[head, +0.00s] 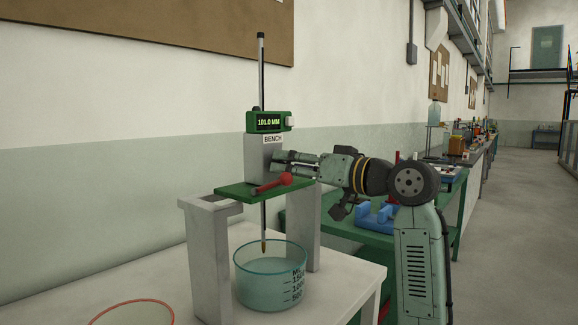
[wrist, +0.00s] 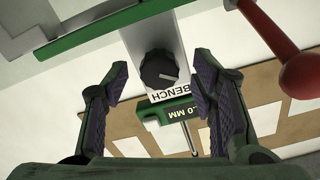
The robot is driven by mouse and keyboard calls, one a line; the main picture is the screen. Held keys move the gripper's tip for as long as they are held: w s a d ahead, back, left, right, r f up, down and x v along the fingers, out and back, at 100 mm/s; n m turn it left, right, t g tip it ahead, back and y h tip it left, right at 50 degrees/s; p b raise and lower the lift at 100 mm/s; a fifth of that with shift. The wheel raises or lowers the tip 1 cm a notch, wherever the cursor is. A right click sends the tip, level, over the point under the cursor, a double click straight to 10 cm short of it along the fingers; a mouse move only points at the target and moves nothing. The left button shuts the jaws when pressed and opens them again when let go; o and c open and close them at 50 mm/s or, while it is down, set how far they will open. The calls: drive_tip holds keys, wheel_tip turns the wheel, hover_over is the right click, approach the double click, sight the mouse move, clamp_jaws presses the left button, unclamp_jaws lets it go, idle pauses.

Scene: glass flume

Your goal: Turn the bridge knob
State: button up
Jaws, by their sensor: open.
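The bridge knob (wrist: 158,68) is round, black and ridged with a pale pointer line, on the face of the grey BENCH post (wrist: 166,32) in the wrist view. My gripper (wrist: 161,76) is open, with one finger on each side of the knob and a visible gap to each. In the head view my gripper (head: 282,163) reaches from the right to the post (head: 255,160); the knob cannot be made out there. The post stands on a green bridge plate (head: 235,191) with pale legs. The green gauge (head: 270,121) above reads 101.0 MM.
A red-knobbed lever (head: 272,185) juts out just below my gripper; it also shows in the wrist view (wrist: 303,75). A thin rod hangs into a glass beaker (head: 268,280) below the bridge. Blue blocks (head: 376,218) lie on the green bench behind.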

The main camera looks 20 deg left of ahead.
drive_tip(key=v, duration=1)
drive_tip(key=shift+d, duration=0.3)
drive_tip(key=shift+r, duration=0.1)
idle(0.5)
